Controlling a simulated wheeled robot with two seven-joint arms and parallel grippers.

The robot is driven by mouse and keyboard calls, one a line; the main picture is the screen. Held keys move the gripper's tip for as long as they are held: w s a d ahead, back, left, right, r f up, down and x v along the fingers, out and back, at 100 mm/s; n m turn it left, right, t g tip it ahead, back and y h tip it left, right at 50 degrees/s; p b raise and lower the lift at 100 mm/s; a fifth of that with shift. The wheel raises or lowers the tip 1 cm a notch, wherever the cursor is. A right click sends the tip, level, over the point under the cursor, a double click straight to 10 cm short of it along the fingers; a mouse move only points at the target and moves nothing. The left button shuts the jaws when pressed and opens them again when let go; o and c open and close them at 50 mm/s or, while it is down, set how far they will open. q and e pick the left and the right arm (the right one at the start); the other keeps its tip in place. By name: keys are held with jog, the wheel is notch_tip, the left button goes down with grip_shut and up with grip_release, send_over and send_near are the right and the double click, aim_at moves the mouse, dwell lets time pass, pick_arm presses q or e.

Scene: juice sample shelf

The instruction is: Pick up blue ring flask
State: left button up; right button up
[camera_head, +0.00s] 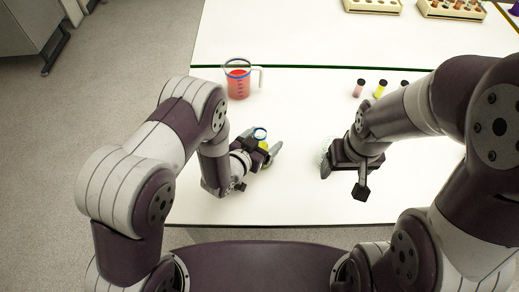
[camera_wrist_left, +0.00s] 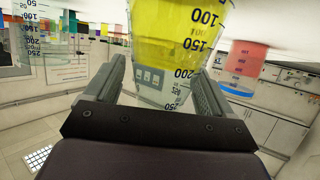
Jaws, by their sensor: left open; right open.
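My left gripper (camera_head: 264,145) is open around the flask. In the wrist view its two fingers (camera_wrist_left: 158,72) are on either side of the glass; whether they touch it is unclear. My right gripper (camera_head: 326,163) is open at the right, away from the flask, its fingers partly hidden.
A red-filled jug (camera_head: 238,82) with a handle stands behind the flask. Small vials (camera_head: 380,89) stand at the back right; vial racks (camera_head: 455,9) lie farther off. A clear graduated vessel (camera_wrist_left: 42,45) shows beside the flask in the wrist view.

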aim_at(263, 132)
pick_arm(q)
jog(key=shift+w+f, duration=0.1)
jog(key=shift+w, duration=0.1)
jog(key=c, duration=1.3)
jog(key=shift+r, duration=0.25)
jog(key=shift+r, duration=0.25)
jog(key=shift+r+b, duration=0.35)
jog(key=shift+r, duration=1.1)
jog(key=s+d+r, duration=0.1)
jog(key=d+r, duration=0.1)
jog(key=d, duration=0.1)
jog(key=s+d+r+b, duration=0.1)
jog(key=s+d+r, duration=0.1)
jog(key=d, duration=0.2)
jog(key=s+d+r+b, duration=0.1)
jog(key=s+d+r, duration=0.1)
jog(key=d+r, duration=0.1)
jog(key=shift+s+d+r, duration=0.1)
jog(key=shift+s+d, duration=0.1)
jog(key=shift+s, duration=0.05)
